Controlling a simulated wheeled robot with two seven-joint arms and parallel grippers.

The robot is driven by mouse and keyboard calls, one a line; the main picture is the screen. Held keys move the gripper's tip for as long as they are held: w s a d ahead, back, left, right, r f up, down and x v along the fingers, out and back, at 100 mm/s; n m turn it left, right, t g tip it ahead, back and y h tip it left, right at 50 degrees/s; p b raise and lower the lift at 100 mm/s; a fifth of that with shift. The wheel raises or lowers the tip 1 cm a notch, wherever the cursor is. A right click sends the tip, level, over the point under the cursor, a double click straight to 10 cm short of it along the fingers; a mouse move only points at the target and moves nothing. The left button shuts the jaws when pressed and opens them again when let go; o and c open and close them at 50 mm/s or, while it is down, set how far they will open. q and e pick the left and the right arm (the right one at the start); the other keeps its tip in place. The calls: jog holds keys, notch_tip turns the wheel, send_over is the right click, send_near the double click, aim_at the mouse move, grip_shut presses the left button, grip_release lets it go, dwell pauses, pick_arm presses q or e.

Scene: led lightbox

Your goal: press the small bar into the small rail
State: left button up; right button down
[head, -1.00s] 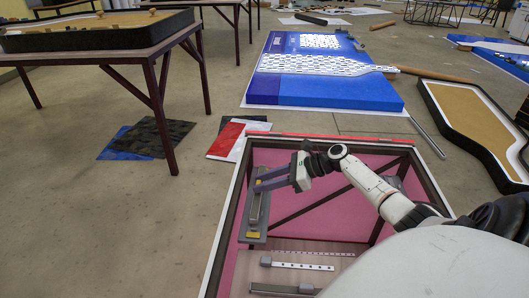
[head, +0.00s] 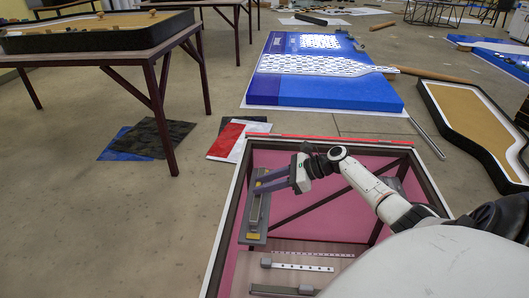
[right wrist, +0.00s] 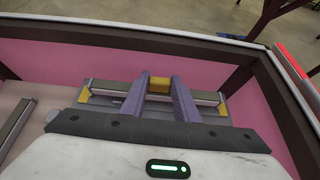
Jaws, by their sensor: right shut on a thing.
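The small bar (head: 254,214) is a narrow grey piece along the left side of the open lightbox. It lies lengthwise over the small rail (head: 244,229), a grey strip with a yellow end block. My right gripper (head: 257,187) reaches in from the right, its purple fingers shut on the bar. In the right wrist view, the fingers (right wrist: 160,88) straddle a yellow block (right wrist: 158,84) at the bar's middle. The bar (right wrist: 205,97) and rail (right wrist: 120,103) run crosswise there. Whether the bar is fully seated is hard to tell. My left gripper is out of view.
The lightbox frame (head: 225,225) surrounds the pink floor, with dark diagonal braces (head: 315,205). A white perforated strip (head: 300,267) and another grey rail (head: 285,290) lie at the near end. A table (head: 90,48) stands to the far left.

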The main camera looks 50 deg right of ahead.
jog(key=shift+f+b, duration=0.55)
jog(key=shift+f, duration=0.25)
jog(key=shift+f, duration=0.35)
jog(key=c, duration=1.3)
grip_release()
jog(key=shift+f, duration=0.15)
jog(key=shift+p+v, duration=2.45)
jog(key=shift+v, duration=1.65)
